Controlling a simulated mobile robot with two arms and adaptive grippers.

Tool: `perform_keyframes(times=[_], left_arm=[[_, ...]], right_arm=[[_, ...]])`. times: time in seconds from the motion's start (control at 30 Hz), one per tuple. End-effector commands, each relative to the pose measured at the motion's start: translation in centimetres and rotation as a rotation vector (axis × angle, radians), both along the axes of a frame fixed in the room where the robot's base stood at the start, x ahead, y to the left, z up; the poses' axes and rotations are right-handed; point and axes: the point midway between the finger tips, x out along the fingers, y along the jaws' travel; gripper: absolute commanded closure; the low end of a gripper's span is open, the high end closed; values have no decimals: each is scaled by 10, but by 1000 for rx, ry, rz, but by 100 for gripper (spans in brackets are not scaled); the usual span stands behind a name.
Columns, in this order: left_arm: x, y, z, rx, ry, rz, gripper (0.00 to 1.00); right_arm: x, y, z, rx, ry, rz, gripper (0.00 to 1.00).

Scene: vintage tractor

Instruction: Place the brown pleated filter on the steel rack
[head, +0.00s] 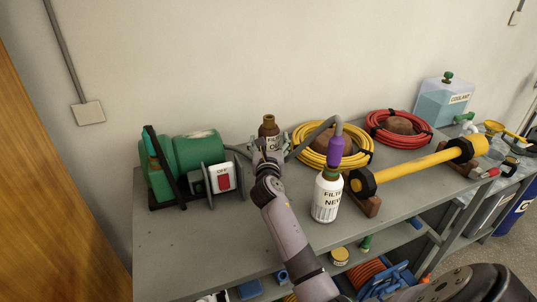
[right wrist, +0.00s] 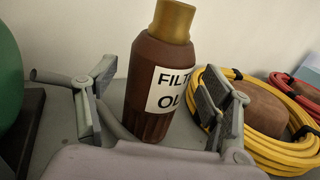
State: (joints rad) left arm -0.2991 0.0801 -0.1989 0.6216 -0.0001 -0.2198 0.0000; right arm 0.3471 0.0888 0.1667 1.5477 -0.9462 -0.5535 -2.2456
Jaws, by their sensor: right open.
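The brown pleated filter (head: 268,128) stands upright at the back of the grey bench top, with a brass-coloured cap and a white label reading "FILT… OL…". It fills the middle of the right wrist view (right wrist: 150,112). My right gripper (head: 270,152) is open in front of it, with one finger on each side of the filter in the wrist view; gaps show beside it. The gripper hides the filter's lower part in the head view. The grey shelved unit (head: 190,245) under these things looks like the steel rack. My left gripper is not in view.
A green grinder (head: 195,153) and switch box (head: 223,180) are left. Yellow hose (head: 310,158), red hose (head: 370,132) and a yellow bar (head: 415,165) fill the right. The front-left top is clear.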

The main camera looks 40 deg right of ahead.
Motion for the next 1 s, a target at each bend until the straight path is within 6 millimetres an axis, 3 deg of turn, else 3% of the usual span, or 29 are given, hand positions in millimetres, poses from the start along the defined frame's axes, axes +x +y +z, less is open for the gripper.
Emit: perform_keyframes(times=[0.2, 0.4, 1.0], left_arm=[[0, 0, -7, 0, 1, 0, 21], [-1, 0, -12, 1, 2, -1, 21], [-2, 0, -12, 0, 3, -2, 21]], right_arm=[[-38, 28, -3, 0, 0, 2, 26], [-62, 45, -2, 0, 0, 1, 26], [-70, 51, 0, 1, -1, 0, 26]])
